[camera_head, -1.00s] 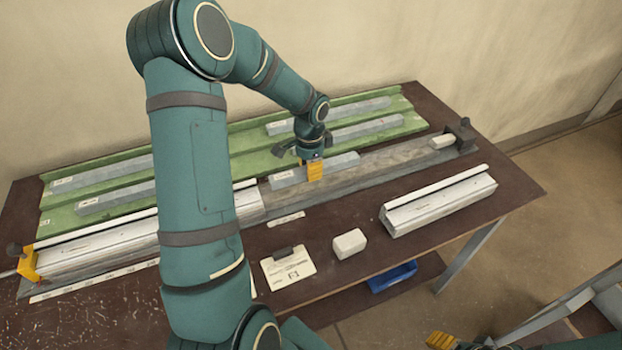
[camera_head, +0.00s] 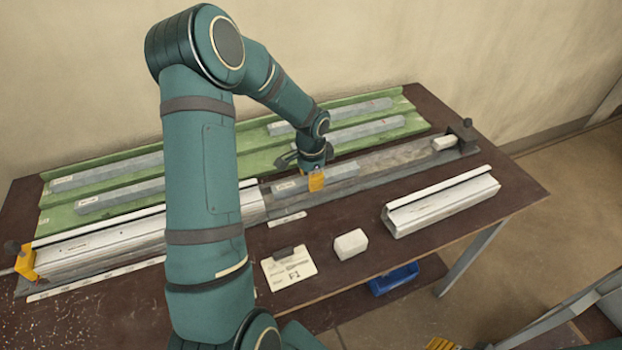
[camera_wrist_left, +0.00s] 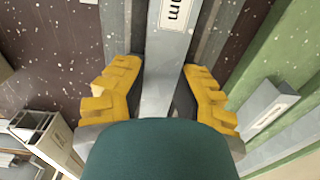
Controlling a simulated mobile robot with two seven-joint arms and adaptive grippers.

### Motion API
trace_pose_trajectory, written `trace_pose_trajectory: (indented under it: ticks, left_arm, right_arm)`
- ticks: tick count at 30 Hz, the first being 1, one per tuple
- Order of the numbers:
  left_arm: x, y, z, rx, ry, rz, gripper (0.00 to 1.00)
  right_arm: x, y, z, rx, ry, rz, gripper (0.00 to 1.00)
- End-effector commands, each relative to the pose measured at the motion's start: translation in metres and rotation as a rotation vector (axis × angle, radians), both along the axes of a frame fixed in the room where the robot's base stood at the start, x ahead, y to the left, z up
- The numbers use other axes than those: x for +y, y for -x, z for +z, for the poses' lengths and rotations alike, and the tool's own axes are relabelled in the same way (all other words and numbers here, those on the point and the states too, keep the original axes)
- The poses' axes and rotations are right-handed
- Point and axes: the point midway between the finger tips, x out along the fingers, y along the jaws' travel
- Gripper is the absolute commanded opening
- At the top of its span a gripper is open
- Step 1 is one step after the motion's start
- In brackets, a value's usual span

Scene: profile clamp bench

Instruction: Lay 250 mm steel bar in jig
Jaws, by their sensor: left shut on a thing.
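The grey steel bar (camera_head: 343,171), with a white label near its left end, lies along the jig (camera_head: 385,157), beside the right end of the white profile (camera_head: 110,244) in it. I cannot tell whether the bar rests on the jig bed or hangs just above it. My left gripper (camera_head: 316,181) is shut on the bar around its middle. In the left wrist view the bar (camera_wrist_left: 167,60) runs between the yellow fingers of the left gripper (camera_wrist_left: 160,95). My right gripper (camera_head: 441,344) is cut off at the bottom edge, its jaw state unclear.
A green rack (camera_head: 245,152) behind the jig holds several grey bars. A second white profile (camera_head: 440,203), a white block (camera_head: 350,244) and a paper card (camera_head: 289,268) lie in front. Another pale block (camera_head: 444,143) sits by the jig's right end stop (camera_head: 464,130).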

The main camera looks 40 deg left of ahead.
Motion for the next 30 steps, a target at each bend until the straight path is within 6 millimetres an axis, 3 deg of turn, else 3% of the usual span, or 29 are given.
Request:
trace_pose_trajectory:
  ticks: [3,4,6,20,23,30]
  left_arm:
    - [-0.002,0.004,-0.009,0.012,0.007,-0.001,0.00]
    - [-0.002,0.004,-0.010,0.014,0.009,-0.001,0.35]
    - [-0.003,0.005,-0.010,0.016,0.009,-0.001,0.53]
    - [-0.003,0.006,-0.006,0.020,0.010,0.001,0.53]
    - [-0.003,0.007,0.005,0.021,0.010,0.001,0.53]
    - [-0.001,0.003,0.058,0.008,0.005,0.001,0.53]
  right_arm:
    - [0.000,0.001,-0.002,0.001,0.000,0.000,0.62]
    - [0.000,0.000,-0.002,0.001,0.000,0.000,0.62]
    - [0.000,0.000,-0.002,0.001,0.000,0.000,0.62]
    - [0.000,0.000,0.002,-0.001,0.000,0.000,0.62]
    - [0.000,-0.002,0.009,-0.005,0.001,-0.004,0.62]
    - [-0.001,-0.005,0.017,-0.011,0.002,-0.009,0.62]
